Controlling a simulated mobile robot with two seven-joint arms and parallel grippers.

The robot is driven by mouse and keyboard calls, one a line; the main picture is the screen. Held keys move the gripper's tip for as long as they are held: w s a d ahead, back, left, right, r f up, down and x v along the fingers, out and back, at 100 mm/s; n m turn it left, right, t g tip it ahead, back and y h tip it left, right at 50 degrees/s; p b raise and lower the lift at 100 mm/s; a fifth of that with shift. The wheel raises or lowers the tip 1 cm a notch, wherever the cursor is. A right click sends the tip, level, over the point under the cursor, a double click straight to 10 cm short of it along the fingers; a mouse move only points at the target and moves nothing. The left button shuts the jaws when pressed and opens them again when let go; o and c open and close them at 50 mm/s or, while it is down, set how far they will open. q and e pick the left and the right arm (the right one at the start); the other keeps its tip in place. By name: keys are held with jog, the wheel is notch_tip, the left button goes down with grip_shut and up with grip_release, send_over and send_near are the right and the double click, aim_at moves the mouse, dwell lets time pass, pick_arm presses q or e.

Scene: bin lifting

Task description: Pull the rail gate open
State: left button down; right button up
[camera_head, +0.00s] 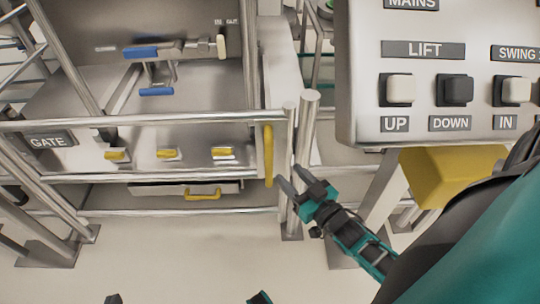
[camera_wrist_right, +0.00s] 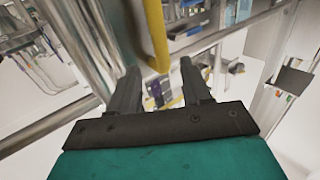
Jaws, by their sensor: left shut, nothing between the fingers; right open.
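The rail gate (camera_head: 180,122) is a set of horizontal metal rails with a GATE sign (camera_head: 48,141) at its left. A vertical yellow handle (camera_head: 268,150) is at its right end, beside metal posts (camera_head: 306,125). My right gripper (camera_head: 290,178) is open and empty, just right of the handle's lower end. In the right wrist view, the yellow handle (camera_wrist_right: 155,35) hangs ahead of the gap between the fingertips (camera_wrist_right: 157,78), seemingly not touching them. Only a dark tip of my left gripper (camera_head: 112,298) shows at the bottom edge, far from the gate; it is shut and empty.
A control panel (camera_head: 440,75) with LIFT and SWING buttons fills the upper right. A yellow block (camera_head: 450,172) is below it. Behind the gate are several small yellow catches (camera_head: 168,153) and a blue-handled fitting (camera_head: 155,52). The floor (camera_head: 180,255) before the gate is clear.

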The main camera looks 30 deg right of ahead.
aim_at(272, 156)
jog(key=w+b, duration=0.2)
jog(key=w, duration=0.8)
jog(key=shift+a, duration=0.2)
grip_shut()
